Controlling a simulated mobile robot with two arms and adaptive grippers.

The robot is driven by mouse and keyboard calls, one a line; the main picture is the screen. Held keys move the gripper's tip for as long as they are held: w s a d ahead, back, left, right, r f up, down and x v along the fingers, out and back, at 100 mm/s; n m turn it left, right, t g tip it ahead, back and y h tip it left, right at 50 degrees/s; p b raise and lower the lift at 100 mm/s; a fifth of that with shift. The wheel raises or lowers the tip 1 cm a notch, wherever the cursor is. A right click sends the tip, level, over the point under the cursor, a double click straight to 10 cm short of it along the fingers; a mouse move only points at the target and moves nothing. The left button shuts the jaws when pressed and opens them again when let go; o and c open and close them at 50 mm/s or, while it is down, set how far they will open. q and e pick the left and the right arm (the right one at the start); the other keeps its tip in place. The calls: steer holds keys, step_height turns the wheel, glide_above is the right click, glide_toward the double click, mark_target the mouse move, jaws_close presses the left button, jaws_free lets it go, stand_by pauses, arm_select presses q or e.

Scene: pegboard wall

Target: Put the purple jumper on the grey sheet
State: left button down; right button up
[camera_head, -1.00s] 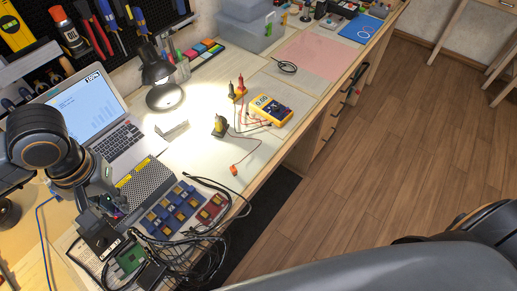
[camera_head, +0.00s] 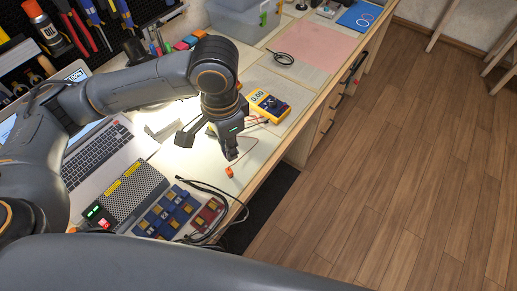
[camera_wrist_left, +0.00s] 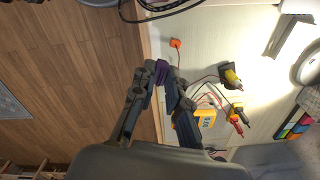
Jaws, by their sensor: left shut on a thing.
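My left gripper (camera_head: 228,155) hangs over the lit bench top beside the multimeter. In the left wrist view its fingers (camera_wrist_left: 163,80) are shut on a small purple piece, the purple jumper (camera_wrist_left: 162,72), held above the bench's front edge. The jumper cannot be made out in the head view. A pale grey sheet (camera_head: 297,78) lies on the bench between the multimeter and the pink mat; I cannot tell if it is the task's sheet. My right gripper is not in view.
The yellow multimeter (camera_head: 268,106) with its leads lies just beyond the gripper. A small orange piece (camera_head: 229,172) lies near the front edge. Blue and red modules (camera_head: 170,210), black cables and a laptop (camera_head: 95,160) are at left. A pink mat (camera_head: 318,48) lies farther back.

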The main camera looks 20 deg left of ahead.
arm_select(q)
steer(key=d+f+m+b, duration=0.25)
steer(key=d+m, duration=0.35)
steer(key=m, duration=0.8)
steer(key=w+a+f, duration=0.1)
steer(key=w+f, duration=0.2)
steer(key=w, duration=0.1)
steer(key=w+a+f, duration=0.2)
steer(key=w+f, duration=0.1)
steer(key=w, duration=0.1)
steer(key=w+a+f, duration=0.1)
steer(key=w+f, duration=0.2)
steer(key=w, duration=0.1)
steer(key=shift+w+a+f+p, duration=0.2)
steer(key=shift+w+f+p, duration=0.1)
steer(key=shift+f+p, duration=0.1)
steer(key=shift+w+a+f, duration=0.1)
steer(key=shift+w+f, duration=0.2)
steer(key=shift+f, duration=0.1)
step_height(320, 180, down, 3)
steer(key=shift+f, duration=0.2)
